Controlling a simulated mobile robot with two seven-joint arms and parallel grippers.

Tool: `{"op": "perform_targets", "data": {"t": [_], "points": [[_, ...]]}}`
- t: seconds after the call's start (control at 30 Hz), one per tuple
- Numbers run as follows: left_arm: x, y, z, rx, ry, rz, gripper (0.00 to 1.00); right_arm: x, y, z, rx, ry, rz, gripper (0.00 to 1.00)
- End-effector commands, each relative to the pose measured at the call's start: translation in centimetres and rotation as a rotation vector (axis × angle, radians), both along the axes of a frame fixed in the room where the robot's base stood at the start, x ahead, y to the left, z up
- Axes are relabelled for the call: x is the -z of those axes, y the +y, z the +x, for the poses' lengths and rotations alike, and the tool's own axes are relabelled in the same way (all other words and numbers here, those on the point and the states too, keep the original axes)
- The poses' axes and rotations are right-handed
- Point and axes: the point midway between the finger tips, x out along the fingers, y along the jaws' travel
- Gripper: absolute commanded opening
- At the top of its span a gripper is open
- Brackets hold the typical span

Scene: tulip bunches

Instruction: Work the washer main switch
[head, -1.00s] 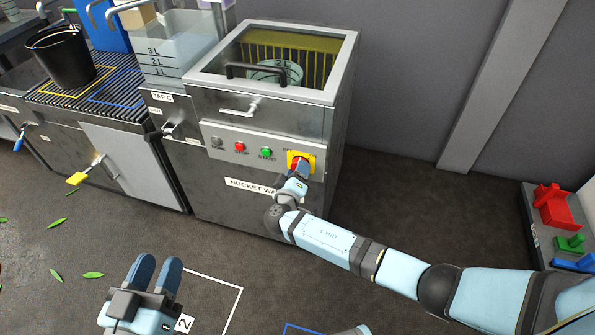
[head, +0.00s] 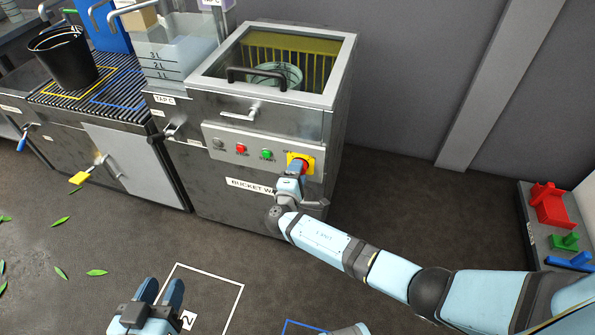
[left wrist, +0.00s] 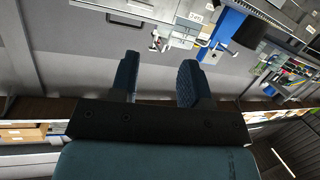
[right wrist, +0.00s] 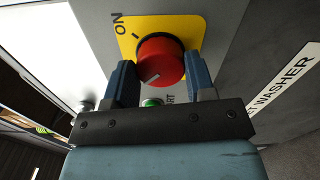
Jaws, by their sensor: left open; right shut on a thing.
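The washer main switch is a red rotary knob (right wrist: 160,62) on a yellow plate (right wrist: 190,28) on the bucket washer's front panel. The plate carries an ON label and a tick; a white mark on the knob points elsewhere, toward the lower left of the right wrist view. My right gripper (right wrist: 160,80) is shut on the knob, one finger on either side. In the head view, my right gripper (head: 296,176) covers part of the yellow plate (head: 309,162). My left gripper (head: 160,291) is open and empty above the floor; its spread fingers show in the left wrist view (left wrist: 158,75).
The washer (head: 240,195) has a lidded basin and a panel with red (head: 242,148) and green (head: 267,155) buttons. A black bucket (head: 66,62) stands on the ribbed counter at left. A rack with red, green and blue pieces (head: 552,205) stands at far right.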

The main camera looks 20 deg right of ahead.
Motion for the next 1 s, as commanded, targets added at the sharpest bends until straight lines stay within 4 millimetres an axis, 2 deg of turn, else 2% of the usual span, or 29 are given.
{"op": "perform_targets", "data": {"t": [0.3, 0.63, 0.67, 0.7, 0.77, 1.0], "points": [[1.1, 0.1, -0.5, -0.003, 0.040, 0.013, 0.43, -0.2, -0.1, 0.2, 0.000, 0.023, -0.041, 0.26], [0.7, 0.0, -0.3, -0.003, 0.029, 0.008, 0.43, -0.2, -0.1, 0.2, 0.000, 0.024, -0.043, 0.26], [0.6, 0.0, -0.2, -0.002, 0.027, 0.007, 0.43, -0.2, -0.1, 0.2, 0.000, 0.024, -0.043, 0.55], [0.5, 0.0, -0.2, -0.003, 0.025, 0.006, 0.43, -0.2, -0.1, 0.2, 0.000, 0.023, -0.042, 0.64], [0.4, 0.0, -0.2, -0.003, 0.022, 0.006, 0.43, -0.2, -0.1, 0.2, 0.000, 0.023, -0.042, 0.76], [0.1, 0.0, -0.1, -0.002, 0.016, 0.005, 0.43, -0.1, 0.0, 0.1, 0.000, 0.025, -0.041, 0.76]]}}
